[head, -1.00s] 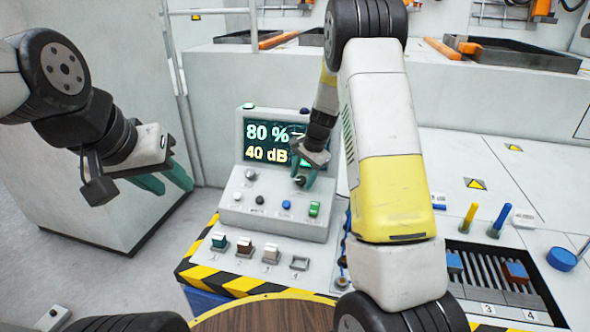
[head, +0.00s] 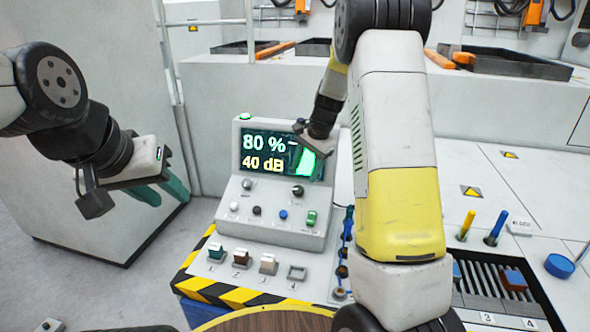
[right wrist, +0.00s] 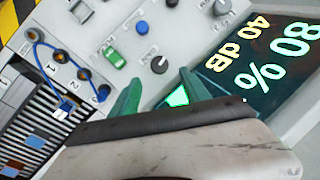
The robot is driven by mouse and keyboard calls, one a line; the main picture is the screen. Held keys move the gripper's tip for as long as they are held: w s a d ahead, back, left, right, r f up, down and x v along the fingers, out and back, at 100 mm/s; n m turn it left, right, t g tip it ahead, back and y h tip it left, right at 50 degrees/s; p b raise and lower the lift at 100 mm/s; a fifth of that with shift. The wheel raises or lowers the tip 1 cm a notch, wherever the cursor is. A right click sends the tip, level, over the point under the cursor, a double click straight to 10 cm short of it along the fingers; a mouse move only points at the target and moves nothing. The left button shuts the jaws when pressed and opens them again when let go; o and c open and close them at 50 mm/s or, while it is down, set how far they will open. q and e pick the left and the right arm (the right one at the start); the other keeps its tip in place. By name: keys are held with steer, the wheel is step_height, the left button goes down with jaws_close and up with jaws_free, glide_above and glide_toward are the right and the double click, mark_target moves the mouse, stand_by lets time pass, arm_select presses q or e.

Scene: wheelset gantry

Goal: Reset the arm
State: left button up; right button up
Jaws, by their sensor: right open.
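The control console (head: 275,228) has a lit screen (head: 262,152) reading "80 %" and "40 dB", with a green patch at its right. Below are a dark knob (head: 297,191), a blue button (head: 283,214) and a green switch (head: 311,218). My right gripper (right wrist: 160,90) is open and empty; its green fingers stand apart near the dark knob (right wrist: 159,65) and screen in the right wrist view. In the head view its body covers the screen's upper right corner. My left gripper (head: 165,191) hangs empty at the left, fingers apart, clear of the console.
A striped ledge (head: 225,290) with several numbered blocks lies before the console. A slotted rack (head: 490,290), yellow and blue pegs and a blue round item (head: 559,265) are at the right. Trays (head: 510,66) lie behind. A pale cabinet (head: 90,215) stands behind my left arm.

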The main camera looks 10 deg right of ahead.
steer(key=s+r+n+t, duration=0.1)
steer(key=s+r+n, duration=0.1)
steer(key=s+r, duration=0.6)
steer(key=s+r+n+t, duration=0.1)
steer(key=s+r+n, duration=0.3)
steer(key=s, duration=0.8)
steer(key=s+a+r+n+t, duration=0.1)
steer(key=s+r+n, duration=0.3)
steer(key=s, duration=0.8)
steer(key=shift+a+r+n+t, duration=0.2)
steer(key=shift+a+n+t, duration=0.1)
steer(key=shift+t, duration=0.2)
steer(key=shift+c, duration=0.2)
stand_by(1.7)
